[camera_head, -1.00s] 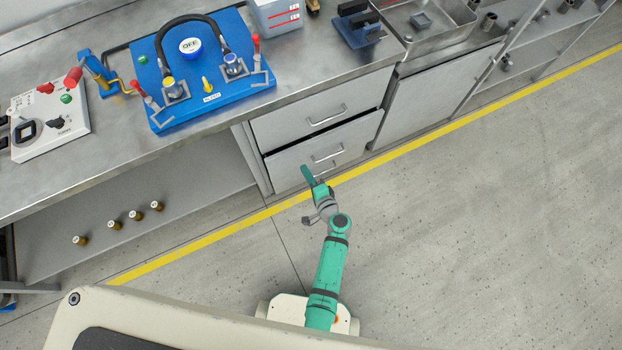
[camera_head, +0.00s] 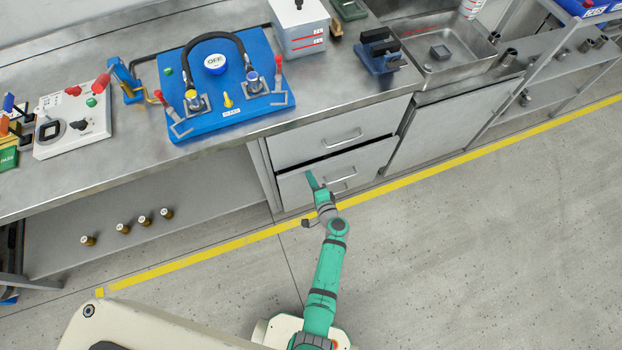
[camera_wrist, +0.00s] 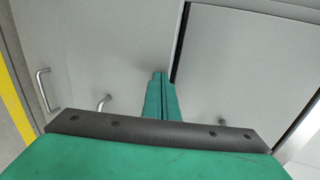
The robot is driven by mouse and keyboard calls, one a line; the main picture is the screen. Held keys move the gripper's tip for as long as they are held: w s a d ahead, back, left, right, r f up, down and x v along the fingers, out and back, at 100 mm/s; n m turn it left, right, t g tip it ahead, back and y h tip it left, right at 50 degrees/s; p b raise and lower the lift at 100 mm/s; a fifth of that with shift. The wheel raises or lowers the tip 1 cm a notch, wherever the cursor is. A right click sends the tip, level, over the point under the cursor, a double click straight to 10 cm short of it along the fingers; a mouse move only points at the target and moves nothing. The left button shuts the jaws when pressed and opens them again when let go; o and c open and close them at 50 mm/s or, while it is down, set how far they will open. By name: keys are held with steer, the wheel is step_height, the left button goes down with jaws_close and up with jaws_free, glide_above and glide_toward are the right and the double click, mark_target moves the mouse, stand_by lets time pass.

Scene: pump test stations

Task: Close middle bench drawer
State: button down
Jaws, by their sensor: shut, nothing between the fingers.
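The middle bench drawer (camera_head: 298,190) is a grey front below the top drawer (camera_head: 320,146). A thin dark gap runs along its upper edge, so it appears to stand slightly out. Its bar handle (camera_head: 340,174) is right of my gripper. In the wrist view the middle drawer front (camera_wrist: 110,50) lies left of the dark gap. My gripper (camera_head: 310,174) is shut and empty, its tips at the drawer front near the upper edge. The paired green fingers (camera_wrist: 157,78) point at that front in the wrist view; I cannot tell whether they touch it.
The steel bench top (camera_head: 130,165) carries a blue pump station (camera_head: 225,90), a white control box (camera_head: 72,125) and a metal sink tray (camera_head: 450,60). Several brass fittings (camera_head: 122,228) lie on the lower shelf. The floor beyond the yellow line (camera_head: 440,169) is clear.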

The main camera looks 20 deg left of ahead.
mark_target(305, 167)
steer(key=shift+w+a+r, duration=0.15)
steer(key=shift+w+a, duration=0.55)
steer(key=shift+w, duration=0.15)
steer(key=shift+w+a+r, duration=0.1)
steer(key=shift+w+a, duration=0.55)
steer(key=shift+w, duration=0.15)
steer(key=f+v, duration=0.2)
steer(key=v, duration=1.2)
steer(key=shift+s+d+r, duration=0.15)
steer(key=shift+s+d, duration=0.2)
steer(key=shift+s, duration=0.1)
